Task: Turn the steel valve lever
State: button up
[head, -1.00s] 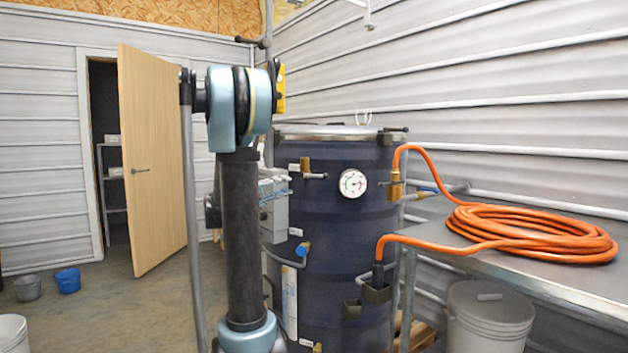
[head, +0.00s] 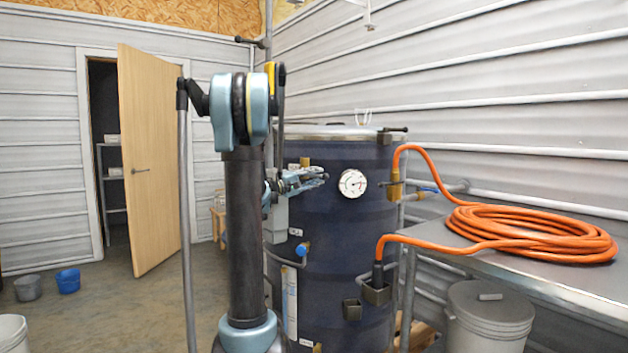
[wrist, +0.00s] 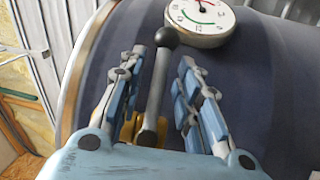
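The steel valve lever (wrist: 157,85) has a grey shaft and a black round knob. In the wrist view it lies between the two fingers of my gripper (wrist: 163,62), its knob reaching past the fingertips. The fingers are open, with gaps on both sides of the shaft. A brass valve body (wrist: 134,127) shows at the lever's base, partly hidden by my gripper. In the head view my gripper (head: 322,178) is at the upper front of the dark blue drum (head: 340,240), just below a brass fitting (head: 304,162). The lever is mostly hidden behind it there.
A round gauge (head: 352,184) sits on the drum just right of my gripper, and close ahead in the wrist view. An orange hose (head: 530,235) lies coiled on a steel table (head: 480,260) at right. Open floor (head: 130,310) lies to the left.

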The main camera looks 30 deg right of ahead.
jog(key=shift+d, duration=0.35)
jog(key=shift+c, duration=0.6)
grip_shut()
jog(key=shift+w+a+f+m+g+y, duration=0.15)
jog(key=shift+f+m+y, duration=0.5)
jog(key=shift+m, duration=0.35)
jog(key=shift+w+a+f+m+g+y, duration=0.15)
jog(key=shift+f+m+y, duration=0.45)
jog(key=shift+m, duration=0.4)
jog(key=shift+s+d+r, duration=0.1)
jog(key=shift+o, duration=0.6)
grip_release()
jog(key=a, duration=1.2)
jog(key=shift+s+r, duration=0.3)
jog(key=shift+r, duration=0.05)
